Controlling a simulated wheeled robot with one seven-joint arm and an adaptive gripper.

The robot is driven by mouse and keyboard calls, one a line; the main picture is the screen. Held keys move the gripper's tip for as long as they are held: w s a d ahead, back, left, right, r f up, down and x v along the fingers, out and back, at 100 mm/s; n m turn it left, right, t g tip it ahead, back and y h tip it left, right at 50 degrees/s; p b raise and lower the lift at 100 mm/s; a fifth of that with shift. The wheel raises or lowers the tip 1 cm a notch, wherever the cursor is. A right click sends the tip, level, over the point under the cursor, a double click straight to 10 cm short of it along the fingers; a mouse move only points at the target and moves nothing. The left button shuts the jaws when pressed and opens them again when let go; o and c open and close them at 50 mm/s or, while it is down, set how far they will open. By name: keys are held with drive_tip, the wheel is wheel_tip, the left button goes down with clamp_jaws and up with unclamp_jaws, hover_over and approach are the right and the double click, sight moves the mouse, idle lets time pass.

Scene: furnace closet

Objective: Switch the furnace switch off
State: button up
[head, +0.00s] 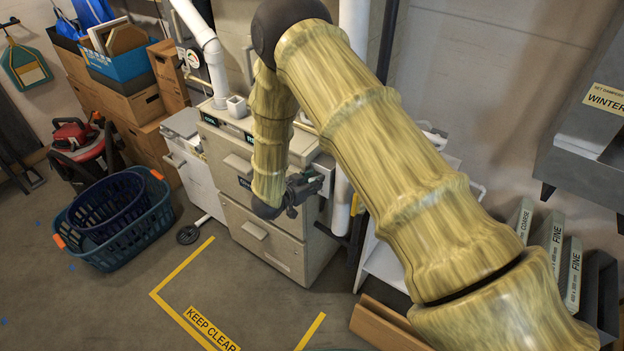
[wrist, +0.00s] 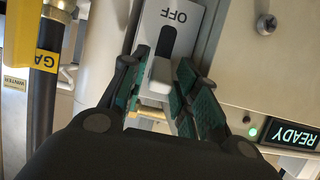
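The furnace switch (wrist: 159,78) is a pale lever on a light plate (wrist: 190,18) marked OFF. The lever sits at the end of its dark slot away from the OFF lettering. My gripper (wrist: 163,72) is open, with one green-padded finger on each side of the lever. I cannot tell whether either finger touches it. In the head view my gripper (head: 303,188) is at the right side of the beige furnace (head: 262,243). The switch cannot be made out in that view.
A green-lit READY sign (wrist: 293,134) and a screw (wrist: 266,24) are on the panel beside the switch. A yellow-labelled pipe (wrist: 47,62) runs on the left. Baskets (head: 117,222) and boxes (head: 137,105) stand left of the furnace. The marked KEEP CLEAR floor (head: 240,300) is open.

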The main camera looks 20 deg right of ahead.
drive_tip(key=shift+d, duration=0.1)
clamp_jaws()
drive_tip(key=shift+f, duration=0.1)
